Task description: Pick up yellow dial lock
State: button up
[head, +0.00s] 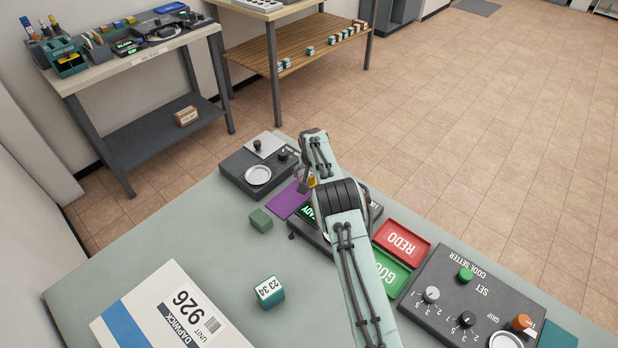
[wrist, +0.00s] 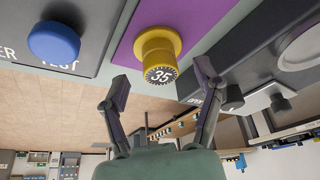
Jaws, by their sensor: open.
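The yellow dial lock (wrist: 158,48) stands on a purple mat (wrist: 205,18) in the wrist view. Its round dark face with the number 35 is turned to the camera. My gripper (wrist: 162,84) is open, one finger on each side of the picture's middle. The lock shows beyond the gap between the fingertips, and neither finger appears to touch it. In the head view a bit of yellow (head: 312,182) shows beside my gripper (head: 304,186) above the purple mat (head: 284,204); my arm hides much of it.
In the wrist view a panel with a blue knob (wrist: 53,42) is close on the left. A dark console with a round plate (head: 258,174) stands behind the mat. A green block (head: 261,219), a teal numbered cube (head: 270,291) and red (head: 401,242) and green trays are nearby.

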jog(key=shift+x, duration=1.2)
grip_shut()
jog(key=shift+r, duration=0.1)
